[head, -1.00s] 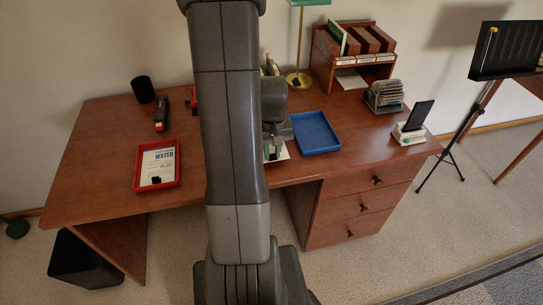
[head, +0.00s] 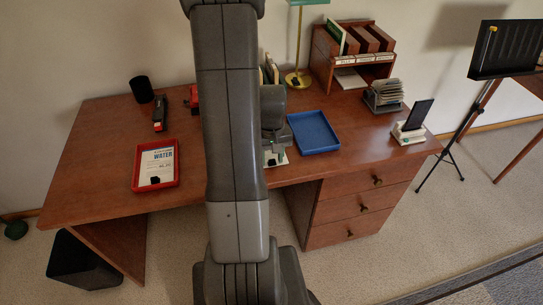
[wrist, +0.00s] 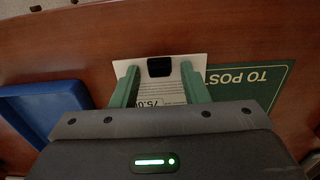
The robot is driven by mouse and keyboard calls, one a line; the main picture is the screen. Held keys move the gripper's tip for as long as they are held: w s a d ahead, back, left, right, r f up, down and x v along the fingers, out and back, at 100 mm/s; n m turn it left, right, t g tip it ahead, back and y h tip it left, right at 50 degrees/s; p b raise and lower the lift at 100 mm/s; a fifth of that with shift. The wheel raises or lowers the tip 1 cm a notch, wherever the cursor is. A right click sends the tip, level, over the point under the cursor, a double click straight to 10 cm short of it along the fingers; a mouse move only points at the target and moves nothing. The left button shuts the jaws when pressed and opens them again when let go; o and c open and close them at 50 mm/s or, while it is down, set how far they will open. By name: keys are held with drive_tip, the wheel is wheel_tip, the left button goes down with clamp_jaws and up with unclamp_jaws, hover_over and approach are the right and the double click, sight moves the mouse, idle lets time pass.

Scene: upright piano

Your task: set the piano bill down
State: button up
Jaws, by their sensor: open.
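A white bill (wrist: 158,92) with a black clip (wrist: 159,66) at its edge shows between and below my fingers in the wrist view. The figure "75.0" can be read on it; its name is hidden. In the head view a corner of this bill (head: 283,158) shows at the desk's front edge. My gripper (wrist: 159,68) is open, with one green finger either side of the clip. It also shows in the head view (head: 274,157), partly behind my arm. The bill appears to lie flat beside or over the edge of a green "TO POST" mat (wrist: 250,82).
A blue tray (head: 314,132) is close to the right of my gripper. A red tray (head: 157,184) with a clipped water bill is at left. A stapler, black cup, card file (head: 384,96), phone stand and lamp stand around the wooden desk (head: 95,160).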

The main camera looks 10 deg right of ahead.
wheel_tip(320, 180, up, 12)
drive_tip(key=p, duration=0.1)
drive_tip(key=shift+r, duration=0.2)
drive_tip(key=shift+o, duration=0.2)
